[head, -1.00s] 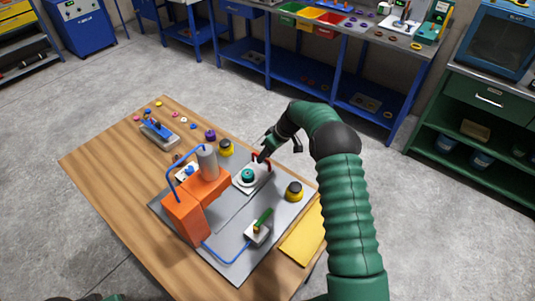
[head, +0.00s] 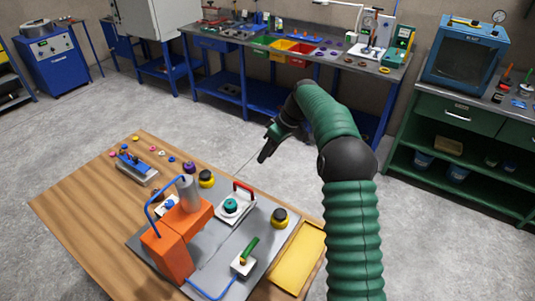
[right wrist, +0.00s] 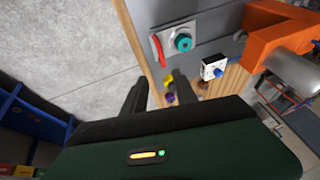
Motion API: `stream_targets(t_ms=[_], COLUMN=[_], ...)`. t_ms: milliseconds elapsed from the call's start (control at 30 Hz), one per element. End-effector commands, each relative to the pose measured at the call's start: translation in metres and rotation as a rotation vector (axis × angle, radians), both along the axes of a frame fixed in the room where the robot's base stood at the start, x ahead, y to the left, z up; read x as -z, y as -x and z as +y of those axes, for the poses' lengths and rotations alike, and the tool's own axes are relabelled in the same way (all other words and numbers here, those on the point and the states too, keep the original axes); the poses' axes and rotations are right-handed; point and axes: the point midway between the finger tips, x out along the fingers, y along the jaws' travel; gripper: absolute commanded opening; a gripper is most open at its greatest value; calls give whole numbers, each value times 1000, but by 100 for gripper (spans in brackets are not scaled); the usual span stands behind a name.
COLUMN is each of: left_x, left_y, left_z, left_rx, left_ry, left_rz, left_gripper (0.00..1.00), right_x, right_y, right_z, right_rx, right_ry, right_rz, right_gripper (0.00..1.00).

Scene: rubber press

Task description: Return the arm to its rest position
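My right arm (head: 348,200) reaches out over the far edge of the table in the head view. Its gripper (head: 264,154) hangs in the air beyond the sliding plate (head: 232,218) and apart from it. In the right wrist view the two dark fingers of my gripper (right wrist: 158,84) stand apart, with nothing visible between them. The pale plate has a red handle (head: 244,187) and bears a teal round piece (head: 231,205). The plate and its handle also show in the right wrist view. My left gripper is out of view.
The orange press (head: 170,248) with a grey cylinder stands on a grey base on the wooden table (head: 80,205). Open floor lies beyond, before the blue bench (head: 225,92).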

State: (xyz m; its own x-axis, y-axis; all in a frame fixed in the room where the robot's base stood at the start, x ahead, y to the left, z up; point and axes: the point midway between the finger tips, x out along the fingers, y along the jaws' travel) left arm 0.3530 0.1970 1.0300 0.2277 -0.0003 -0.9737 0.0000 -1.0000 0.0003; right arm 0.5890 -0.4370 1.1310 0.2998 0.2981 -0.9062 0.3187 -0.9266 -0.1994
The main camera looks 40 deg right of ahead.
Motion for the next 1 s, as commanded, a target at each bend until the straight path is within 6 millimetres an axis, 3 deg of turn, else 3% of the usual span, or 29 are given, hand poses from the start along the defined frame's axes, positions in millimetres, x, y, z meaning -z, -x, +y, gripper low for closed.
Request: stream_targets(t_ms=[367,467,567,667,800,1000], left_x=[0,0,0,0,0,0], left_y=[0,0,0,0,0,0], left_z=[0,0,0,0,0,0], left_rx=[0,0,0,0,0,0], left_ry=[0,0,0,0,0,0], left_rz=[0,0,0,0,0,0], left_gripper=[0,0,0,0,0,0], right_x=[3,9,21,34,55,84], right_y=[1,6,21,48,100,187], right_z=[6,32,76,119,171,221], right_rx=[7,39,94,155,224,286], right_ry=[2,21,64,115,177,225], right_rz=[11,49,102,138,158,141], right_gripper=[34,34,34,34,34,34])
